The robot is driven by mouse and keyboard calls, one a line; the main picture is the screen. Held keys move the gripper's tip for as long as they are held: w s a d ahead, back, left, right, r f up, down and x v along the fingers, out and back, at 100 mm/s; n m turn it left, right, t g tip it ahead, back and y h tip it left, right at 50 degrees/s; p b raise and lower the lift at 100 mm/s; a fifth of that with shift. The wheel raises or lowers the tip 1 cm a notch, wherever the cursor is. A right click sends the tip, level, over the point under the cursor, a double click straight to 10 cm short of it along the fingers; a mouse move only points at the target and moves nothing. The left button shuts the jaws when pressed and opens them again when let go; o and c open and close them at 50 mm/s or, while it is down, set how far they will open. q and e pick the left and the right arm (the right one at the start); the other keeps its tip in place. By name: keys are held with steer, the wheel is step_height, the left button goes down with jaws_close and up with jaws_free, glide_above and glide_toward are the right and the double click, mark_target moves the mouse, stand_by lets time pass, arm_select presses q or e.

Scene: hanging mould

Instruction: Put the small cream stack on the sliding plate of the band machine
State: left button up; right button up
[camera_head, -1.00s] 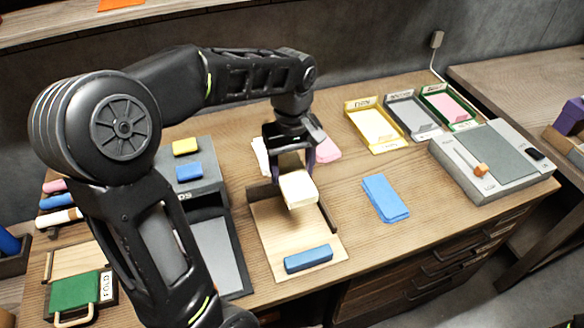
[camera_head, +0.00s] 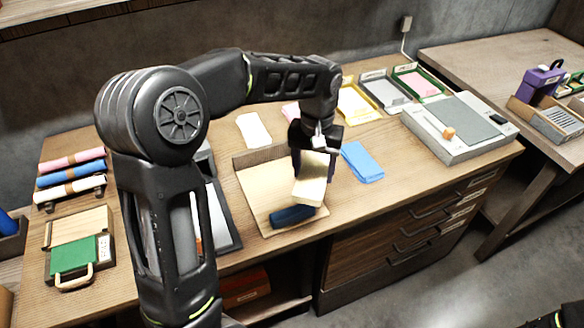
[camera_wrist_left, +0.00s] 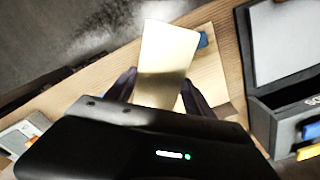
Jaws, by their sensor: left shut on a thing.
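My left gripper (camera_head: 316,150) is shut on the small cream stack (camera_head: 311,185), which hangs tilted above the wooden board (camera_head: 262,200). In the left wrist view the cream stack (camera_wrist_left: 166,62) sticks out beyond the gripper (camera_wrist_left: 158,95).
A blue block (camera_head: 290,216) lies on the board below the cream stack. A blue cloth-like stack (camera_head: 361,162) lies to the right. A grey device with an orange knob (camera_head: 462,128) stands further right. Several coloured trays (camera_head: 418,83) are at the back. A green-covered board (camera_head: 73,262) is left.

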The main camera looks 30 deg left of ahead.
arm_select(q)
steer(key=w+d+f+m+b, duration=0.1)
steer(key=d+f, duration=0.1)
steer(key=f, duration=0.1)
steer(key=w+d+f+m+b, duration=0.1)
steer(key=d+f, duration=0.2)
steer(key=w+d+f+m+b, duration=0.1)
steer(key=d+f+b, duration=0.1)
steer(key=f, duration=0.1)
steer(key=shift+d, duration=0.15)
steer(key=shift+r, duration=0.1)
steer(key=shift+r, duration=0.1)
